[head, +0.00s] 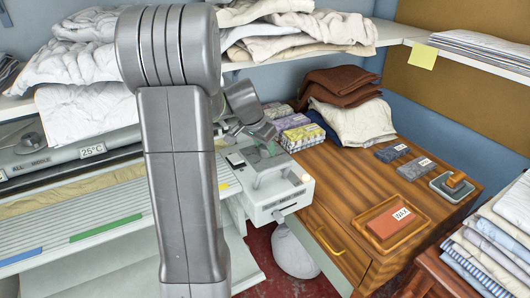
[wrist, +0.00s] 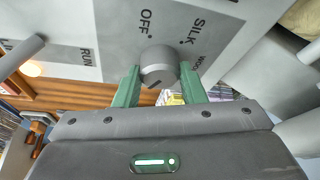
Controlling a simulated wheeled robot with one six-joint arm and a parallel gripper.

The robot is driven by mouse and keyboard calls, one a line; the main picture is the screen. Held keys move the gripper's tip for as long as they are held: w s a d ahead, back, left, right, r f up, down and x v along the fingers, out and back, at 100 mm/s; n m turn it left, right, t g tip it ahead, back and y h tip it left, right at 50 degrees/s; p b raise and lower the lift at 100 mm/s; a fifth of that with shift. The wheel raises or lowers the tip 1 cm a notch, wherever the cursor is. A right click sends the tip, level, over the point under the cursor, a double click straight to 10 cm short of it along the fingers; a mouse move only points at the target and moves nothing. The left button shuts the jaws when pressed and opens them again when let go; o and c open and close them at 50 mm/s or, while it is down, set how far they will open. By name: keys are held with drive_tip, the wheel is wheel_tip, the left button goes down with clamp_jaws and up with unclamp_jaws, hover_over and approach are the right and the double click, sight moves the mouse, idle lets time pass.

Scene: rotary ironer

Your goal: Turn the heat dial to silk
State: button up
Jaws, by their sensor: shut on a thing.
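The heat dial (wrist: 158,66) is a round grey knob on the ironer's pale control panel (wrist: 110,20), near the middle of the wrist view. Printed words OFF, SILK and a partly cut-off WOOL curve around it. My gripper (wrist: 160,70) has its two green fingers on either side of the knob, shut on it. A dark mark shows on the knob's near lower side, away from the words; I cannot tell surely which setting it marks. In the head view my gripper (head: 268,151) is over the control box (head: 277,196), and the dial cannot be made out there.
A RUN label (wrist: 86,57) is on the same panel. In the head view a wooden cabinet (head: 335,215) stands right of the box, bearing a brick-red block in a tray (head: 393,219) and folded cloths (head: 355,120). A laden shelf (head: 385,35) runs above.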

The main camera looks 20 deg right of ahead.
drive_tip(key=shift+m, duration=0.4)
drive_tip(key=o, duration=1)
drive_tip(key=v, duration=1.3)
drive_tip(key=shift+a+r, duration=0.2)
drive_tip(key=shift+r, duration=0.2)
drive_tip(key=shift+w, duration=0.15)
drive_tip(key=x, duration=1.3)
drive_tip(key=shift+d+f, duration=0.2)
drive_tip(key=shift+f, duration=0.2)
